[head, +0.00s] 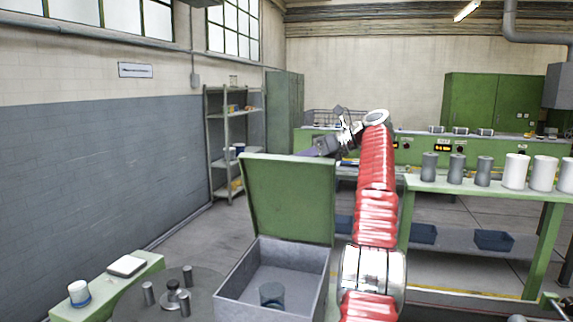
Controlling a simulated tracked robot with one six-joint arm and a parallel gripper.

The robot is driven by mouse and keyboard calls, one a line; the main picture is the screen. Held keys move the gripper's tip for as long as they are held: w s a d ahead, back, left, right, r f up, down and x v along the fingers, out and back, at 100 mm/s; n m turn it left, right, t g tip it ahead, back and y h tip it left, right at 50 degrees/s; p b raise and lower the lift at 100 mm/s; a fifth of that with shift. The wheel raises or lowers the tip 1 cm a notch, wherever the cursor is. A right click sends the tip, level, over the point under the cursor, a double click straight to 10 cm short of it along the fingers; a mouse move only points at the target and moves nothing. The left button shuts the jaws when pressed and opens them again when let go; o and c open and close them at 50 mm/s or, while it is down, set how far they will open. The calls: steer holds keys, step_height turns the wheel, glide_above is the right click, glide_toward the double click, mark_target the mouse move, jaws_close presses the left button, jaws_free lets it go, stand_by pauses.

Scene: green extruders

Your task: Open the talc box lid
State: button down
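The talc box (232,297) is a grey open-topped bin in the lower middle of the head view. Its green lid (290,195) stands raised at the back of the box, tilted slightly backward, so the inside shows. A dark grey cylinder (271,294) is inside the box. My gripper (318,150) is at the lid's upper right edge, partly hidden by the lid. I cannot tell whether it touches the lid, or whether its fingers are open or shut.
A round grey table (207,305) with small metal posts is left of the box. A green bench (105,284) holds a white cup and a flat pad. At right, a green table (465,187) carries several grey and white cylinders. Shelves (208,145) stand behind.

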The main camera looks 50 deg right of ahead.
steer(key=shift+s+d, duration=0.2)
steer(key=c, duration=2.1)
jaws_free()
steer(key=shift+r, duration=0.1)
